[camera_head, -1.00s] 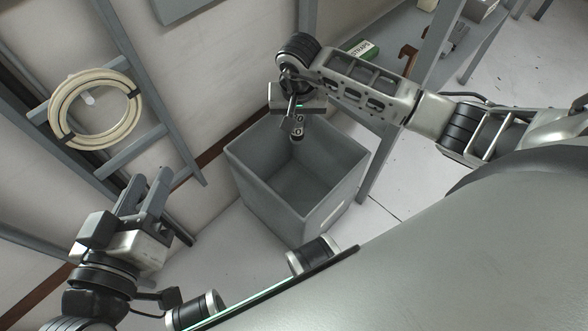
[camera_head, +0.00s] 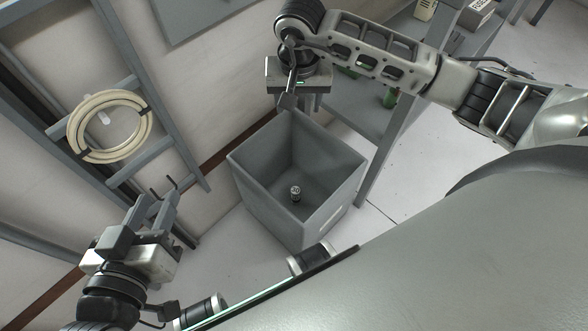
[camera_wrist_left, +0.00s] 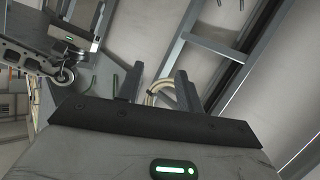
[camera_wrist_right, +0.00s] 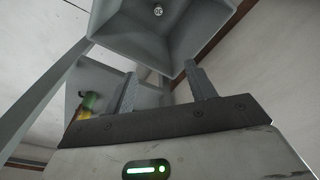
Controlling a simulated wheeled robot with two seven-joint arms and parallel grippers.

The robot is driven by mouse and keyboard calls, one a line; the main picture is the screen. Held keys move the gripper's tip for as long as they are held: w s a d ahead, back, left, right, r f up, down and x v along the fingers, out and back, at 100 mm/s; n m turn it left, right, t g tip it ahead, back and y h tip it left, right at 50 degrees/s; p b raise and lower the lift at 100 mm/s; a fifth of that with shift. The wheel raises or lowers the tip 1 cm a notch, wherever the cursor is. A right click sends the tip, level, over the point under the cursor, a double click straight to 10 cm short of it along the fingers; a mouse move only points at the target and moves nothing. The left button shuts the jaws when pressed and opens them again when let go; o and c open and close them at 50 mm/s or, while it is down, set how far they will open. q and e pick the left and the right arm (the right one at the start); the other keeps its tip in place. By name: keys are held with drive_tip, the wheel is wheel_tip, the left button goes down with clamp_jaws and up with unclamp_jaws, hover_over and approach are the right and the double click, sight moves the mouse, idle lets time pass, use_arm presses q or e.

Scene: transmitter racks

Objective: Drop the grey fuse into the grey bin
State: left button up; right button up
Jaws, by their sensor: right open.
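The grey bin (camera_head: 245,188) stands open on the floor in the middle of the head view. The grey fuse (camera_head: 295,193), small with a pale end cap, is inside it, apart from my grippers; I cannot tell whether it touches the floor of the bin. The fuse (camera_wrist_right: 158,11) and the bin (camera_wrist_right: 125,28) also show in the right wrist view. My right gripper (camera_head: 288,98) is open and empty above the back rim of the bin. My left gripper (camera_head: 156,200) is open and empty, left of the bin; its spread fingers show in the left wrist view (camera_wrist_left: 157,88).
A coil of pale cable (camera_head: 75,128) hangs on a grey ladder-like frame (camera_head: 140,158) at the left wall. A grey bench (camera_head: 355,105) with green items stands right of the bin. Bare floor (camera_head: 420,170) lies right of the bin.

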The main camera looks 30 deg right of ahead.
use_arm(q)
drive_tip(key=shift+a+f+g+p, duration=0.2)
drive_tip(key=shift+f+g+p, duration=0.3)
drive_tip(key=shift+f, duration=0.15)
use_arm(e)
drive_tip(key=r, duration=0.5)
drive_tip(key=shift+s+a, duration=0.15)
drive_tip(key=shift+s, duration=0.1)
use_arm(q)
drive_tip(key=shift+w+r+y, duration=0.15)
drive_tip(key=shift+w+y, duration=0.05)
drive_tip(key=shift+y, duration=0.1)
